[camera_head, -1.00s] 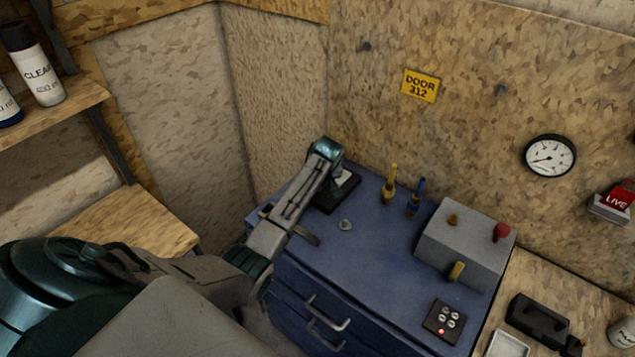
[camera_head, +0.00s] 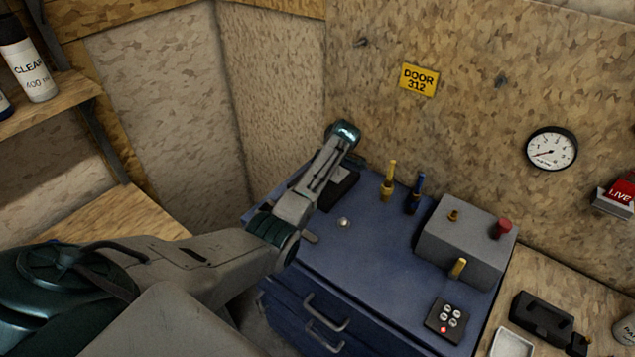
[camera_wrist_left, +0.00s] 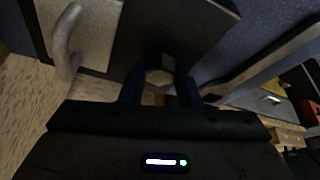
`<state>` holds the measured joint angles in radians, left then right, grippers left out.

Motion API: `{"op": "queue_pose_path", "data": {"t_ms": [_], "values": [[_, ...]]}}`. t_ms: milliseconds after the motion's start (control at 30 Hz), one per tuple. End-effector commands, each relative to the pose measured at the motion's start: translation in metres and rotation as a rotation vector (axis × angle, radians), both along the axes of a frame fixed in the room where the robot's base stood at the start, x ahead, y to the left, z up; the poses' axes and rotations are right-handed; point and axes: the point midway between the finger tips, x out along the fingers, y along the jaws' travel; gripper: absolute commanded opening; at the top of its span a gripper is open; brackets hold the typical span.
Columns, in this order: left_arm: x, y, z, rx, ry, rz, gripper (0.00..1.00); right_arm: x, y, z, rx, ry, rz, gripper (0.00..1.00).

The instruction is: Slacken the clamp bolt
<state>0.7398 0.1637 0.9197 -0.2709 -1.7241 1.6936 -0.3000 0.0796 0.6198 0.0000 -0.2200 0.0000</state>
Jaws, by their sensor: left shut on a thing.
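In the left wrist view, a pale hexagonal bolt head (camera_wrist_left: 160,76) sits between the two dark fingers of my left gripper (camera_wrist_left: 160,92). The gripper is shut on it. The bolt is at the near edge of a dark block (camera_wrist_left: 185,30), which looks like the clamp. In the head view a black block (camera_head: 342,188) stands at the back left of the blue cabinet top, partly covered by my left arm. My left fingertips are hidden there behind the arm. My right gripper is not in view.
The blue cabinet (camera_head: 385,260) carries a small silver knob (camera_head: 343,222), a yellow-handled tool (camera_head: 388,180), a blue-handled tool (camera_head: 414,194), a grey box (camera_head: 465,242) with a red knob, and a button pad (camera_head: 445,320). Walls stand close behind and left. The cabinet's front middle is clear.

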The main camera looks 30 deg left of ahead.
Motion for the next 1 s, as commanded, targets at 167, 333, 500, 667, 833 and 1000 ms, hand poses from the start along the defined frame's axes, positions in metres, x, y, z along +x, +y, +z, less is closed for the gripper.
{"op": "queue_pose_path", "data": {"t_ms": [167,333,500,667,833,1000], "values": [[0.002,0.001,-0.001,0.001,-0.002,0.131,0.06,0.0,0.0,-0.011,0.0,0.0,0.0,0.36],[0.003,0.001,0.0,0.0,-0.003,0.223,0.06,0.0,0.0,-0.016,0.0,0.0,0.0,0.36],[0.003,0.002,0.0,0.001,-0.003,0.279,0.06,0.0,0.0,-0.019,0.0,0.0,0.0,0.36],[0.004,0.002,0.001,0.0,-0.004,0.304,0.06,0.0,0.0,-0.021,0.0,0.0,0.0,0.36],[0.003,0.002,0.001,0.0,-0.003,0.31,0.06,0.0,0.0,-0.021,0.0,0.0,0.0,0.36],[0.003,0.002,0.001,0.0,-0.003,0.31,0.06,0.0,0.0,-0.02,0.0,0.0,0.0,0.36]]}}
